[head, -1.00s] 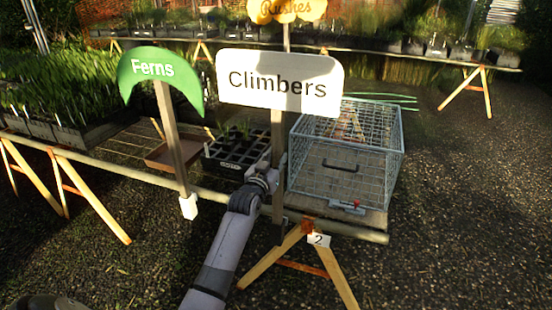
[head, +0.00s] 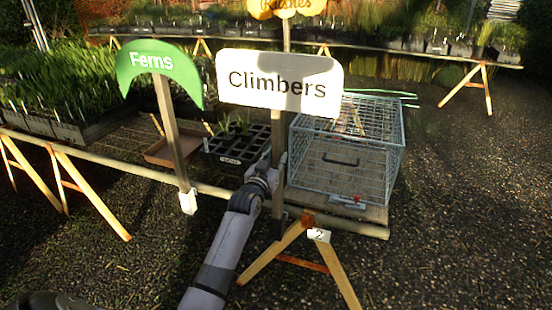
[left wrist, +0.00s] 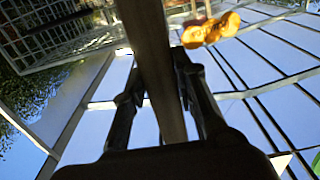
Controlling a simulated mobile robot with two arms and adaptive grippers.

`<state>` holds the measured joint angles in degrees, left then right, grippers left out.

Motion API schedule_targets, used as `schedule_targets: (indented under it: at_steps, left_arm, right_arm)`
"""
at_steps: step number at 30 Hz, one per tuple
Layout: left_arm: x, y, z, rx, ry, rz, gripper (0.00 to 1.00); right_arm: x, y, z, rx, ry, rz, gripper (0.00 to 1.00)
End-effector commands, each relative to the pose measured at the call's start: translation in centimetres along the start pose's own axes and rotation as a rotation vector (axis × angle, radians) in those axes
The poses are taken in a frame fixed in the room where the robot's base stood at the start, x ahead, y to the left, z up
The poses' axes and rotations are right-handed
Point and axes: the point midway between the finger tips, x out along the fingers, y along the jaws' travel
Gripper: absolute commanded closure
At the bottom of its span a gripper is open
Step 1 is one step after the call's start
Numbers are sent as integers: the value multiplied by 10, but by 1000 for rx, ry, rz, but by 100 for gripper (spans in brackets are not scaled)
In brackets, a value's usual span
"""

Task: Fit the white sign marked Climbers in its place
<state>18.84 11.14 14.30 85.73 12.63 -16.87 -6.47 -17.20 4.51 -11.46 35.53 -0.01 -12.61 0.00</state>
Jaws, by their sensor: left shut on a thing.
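The white Climbers sign (head: 279,82) stands nearly upright on a wooden post in the head view, above the near table's front edge. My left gripper (head: 274,178) is shut on this post below the board. In the left wrist view the post (left wrist: 155,70) runs between the fingers of my left gripper (left wrist: 158,90). The post's lower end is beside a dark bracket (head: 280,224) near the table's front rail; I cannot tell whether it sits inside it. My right gripper is not in view.
A green Ferns sign (head: 158,68) stands in a white holder (head: 188,202) to the left. A wire cage (head: 350,150) is close right of the post. A trestle tagged 2 (head: 319,236) stands below. Gravel at right is clear.

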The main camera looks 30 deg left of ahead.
Motion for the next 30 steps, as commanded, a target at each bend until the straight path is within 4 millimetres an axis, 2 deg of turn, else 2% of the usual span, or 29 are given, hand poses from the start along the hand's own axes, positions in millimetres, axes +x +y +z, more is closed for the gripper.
schedule_targets:
  at_steps: [14, 15, 25, 30]
  left_arm:
    - [0, 0, 6, 1, 6, 0, 100]
    - [0, 0, 6, 1, 6, 0, 72]
    - [0, 0, 8, 0, 2, 0, 50]
    - [0, 0, 9, 0, 1, 0, 50]
  right_arm:
    - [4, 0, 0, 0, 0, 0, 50]
    - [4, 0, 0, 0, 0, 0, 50]
    - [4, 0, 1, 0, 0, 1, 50]
    - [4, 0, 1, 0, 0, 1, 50]
